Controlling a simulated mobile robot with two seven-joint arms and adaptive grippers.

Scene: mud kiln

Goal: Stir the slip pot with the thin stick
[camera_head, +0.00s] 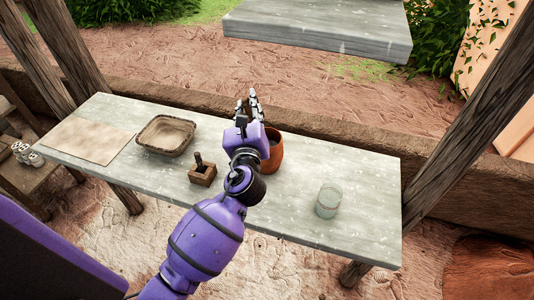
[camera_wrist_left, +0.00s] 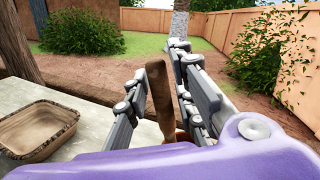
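The slip pot (camera_head: 275,156) is a reddish-brown round pot with grey contents, standing near the table's back edge, partly hidden by my left gripper. My left gripper (camera_head: 250,105) is over the pot's left side in the head view. In the left wrist view its fingers (camera_wrist_left: 160,90) close around a brown wooden stick (camera_wrist_left: 158,90), which stands nearly upright. The stick's lower end is hidden behind my purple wrist, so I cannot tell how deep it sits in the pot. A sliver of the pot (camera_wrist_left: 183,137) shows beside it. My right gripper is not in view.
On the grey table (camera_head: 340,165) stand a brown tray (camera_head: 166,135), a small wooden block with a dark upright handle (camera_head: 202,174), and a glass (camera_head: 328,201) at the right. A beige sheet (camera_head: 85,140) lies at the left. Wooden posts (camera_head: 480,115) flank the table.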

